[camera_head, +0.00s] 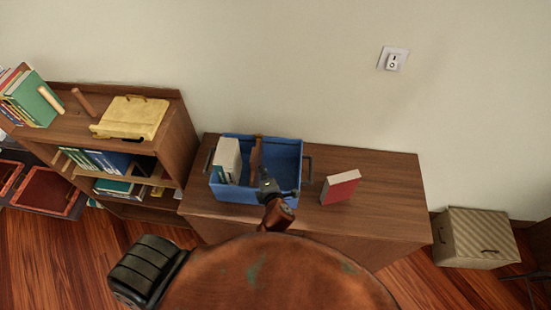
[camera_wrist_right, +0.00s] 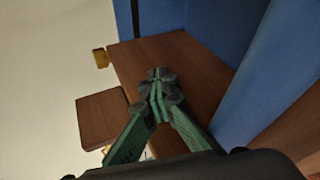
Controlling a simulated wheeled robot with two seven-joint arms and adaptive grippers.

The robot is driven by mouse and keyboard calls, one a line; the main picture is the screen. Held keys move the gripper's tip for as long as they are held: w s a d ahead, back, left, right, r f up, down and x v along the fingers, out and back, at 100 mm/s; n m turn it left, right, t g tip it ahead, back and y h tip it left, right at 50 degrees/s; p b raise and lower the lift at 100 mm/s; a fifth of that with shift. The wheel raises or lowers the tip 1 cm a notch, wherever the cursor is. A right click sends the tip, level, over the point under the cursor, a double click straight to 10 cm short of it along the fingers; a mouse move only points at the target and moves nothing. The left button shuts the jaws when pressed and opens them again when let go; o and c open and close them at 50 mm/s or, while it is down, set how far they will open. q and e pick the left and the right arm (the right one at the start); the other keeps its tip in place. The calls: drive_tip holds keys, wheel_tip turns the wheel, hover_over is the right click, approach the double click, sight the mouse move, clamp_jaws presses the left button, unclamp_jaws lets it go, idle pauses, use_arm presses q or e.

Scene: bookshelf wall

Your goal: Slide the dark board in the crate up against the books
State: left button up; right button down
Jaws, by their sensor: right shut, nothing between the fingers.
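The blue crate (camera_head: 285,194) stands on the low brown cabinet. White and green books (camera_head: 228,161) stand upright at its left end. The dark board (camera_head: 256,156) stands upright to the right of the books, with a narrow gap between them. My right gripper (camera_head: 267,186) is over the front part of the crate, just right of the board's near end. Contact with the board cannot be told. The right wrist view shows its green fingers (camera_wrist_right: 158,88) shut and empty, beside blue crate walls (camera_wrist_right: 262,75). My left gripper is out of view.
A red book (camera_head: 340,188) stands on the cabinet (camera_head: 385,190) right of the crate. A bookshelf (camera_head: 170,145) with a yellow case (camera_head: 131,117) is at left. A striped box (camera_head: 474,239) sits on the floor at right. The crate's right half looks empty.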

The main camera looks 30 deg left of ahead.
sight(253, 165)
drive_tip(key=shift+y, duration=0.7)
drive_tip(key=a+r+p, duration=0.1)
drive_tip(key=r, duration=0.1)
drive_tip(key=s+a+r, duration=0.1)
drive_tip(key=a+r, duration=0.1)
drive_tip(key=a+r+p, duration=0.1)
drive_tip(key=r, duration=0.2)
drive_tip(key=shift+s+a+p, duration=0.2)
drive_tip(key=shift+s+p, duration=0.1)
drive_tip(key=shift+s, duration=0.05)
drive_tip(key=shift+w+d+f+p, duration=0.1)
drive_tip(key=shift+w+d+p, duration=0.05)
drive_tip(key=shift+d+p, duration=0.25)
drive_tip(key=shift+d, duration=0.1)
drive_tip(key=s+d+r, duration=0.1)
drive_tip(key=s+d, duration=0.3)
drive_tip(key=d, duration=0.3)
drive_tip(key=shift+r, duration=0.25)
drive_tip(key=shift+d, duration=0.1)
